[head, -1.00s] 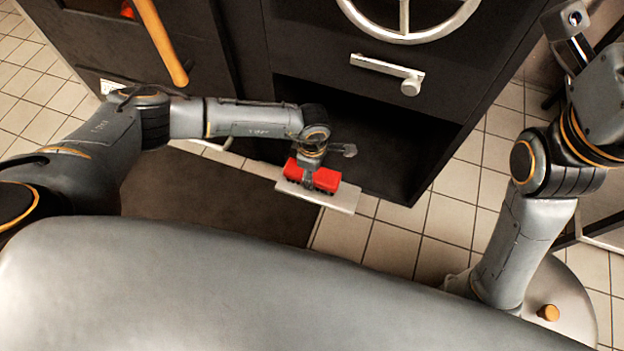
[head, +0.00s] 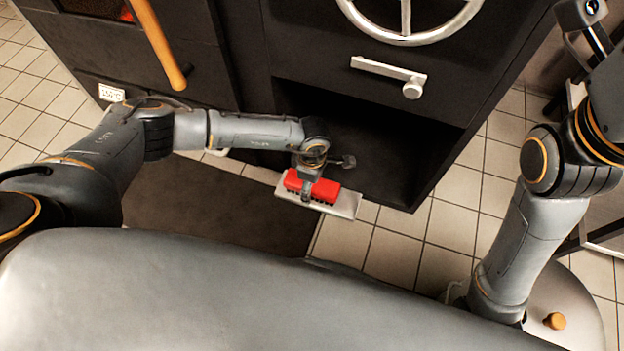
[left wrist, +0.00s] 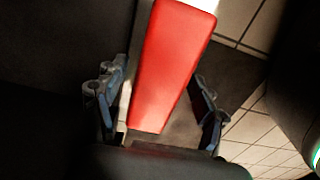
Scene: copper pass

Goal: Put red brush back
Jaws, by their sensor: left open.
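The red brush (head: 326,190) has a red block body with dark bristles along its lower edge. It is over a pale flat ledge (head: 347,205) in front of the dark oven's lower opening. My left gripper (head: 306,193) is at the middle of the brush, its fingers pointing down. In the left wrist view the red brush (left wrist: 168,65) lies between the two spread fingers of my left gripper (left wrist: 160,125), with visible gaps beside it. Whether the brush touches the ledge is hard to tell. My right arm is at the right; its fingers are out of view.
The dark oven has a pale wheel (head: 404,20), a lever handle (head: 388,75) and an orange-brown handle (head: 157,45). The lower opening (head: 385,150) looks empty. A dark mat (head: 215,205) lies on tiled floor. A round pale stool-like surface (head: 570,310) is at bottom right.

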